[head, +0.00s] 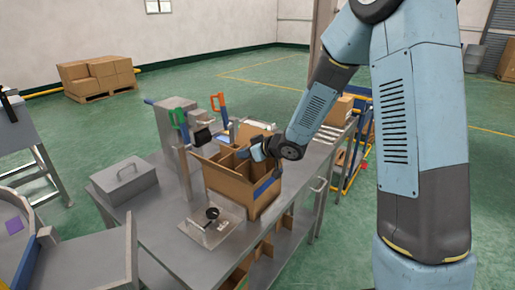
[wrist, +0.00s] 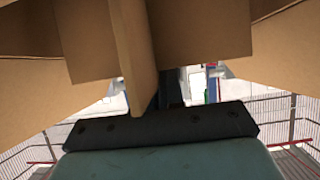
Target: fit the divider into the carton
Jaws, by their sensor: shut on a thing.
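The brown cardboard carton (head: 228,188) stands open-topped on the grey metal bench. Brown panels of the divider (head: 228,160) show at its top, at least partly inside the walls. I cannot tell how deep the divider sits. My gripper (head: 258,153) is at the carton's upper right side, shut on the divider. In the wrist view a divider panel (wrist: 137,60) runs up from the dark fingers (wrist: 163,98), with more cardboard sheets around it. The fingertips and the divider's lower edges are hidden.
A gauge on a metal plate (head: 212,226) lies in front of the carton. A grey lidded box (head: 124,180) is at the left. The bench front left is clear.

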